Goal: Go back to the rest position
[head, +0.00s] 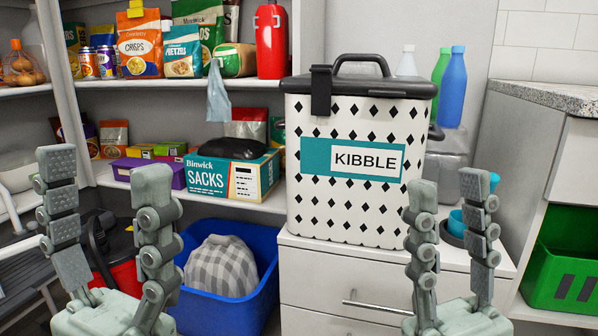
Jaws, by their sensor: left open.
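My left gripper (104,172) stands at the lower left with its grey fingers pointing up. Its fingers are wide apart with nothing between them. My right gripper (448,188) stands at the lower right, also pointing up. Its fingers are apart, and I see nothing held in them. It is in front of the white drawer cabinet (330,275) and overlaps the lower right of the kibble container (345,150) in the picture. The container is white with black diamonds and has a dark lid, which is on.
Shelves at the left hold bags, a red flask (271,40) and a sacks box (225,175). A blue bin (222,308) with a checked cloth (221,266) stands below. Bottles (452,85) and blue cups (456,222) are behind my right gripper. A green crate (562,262) is far right.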

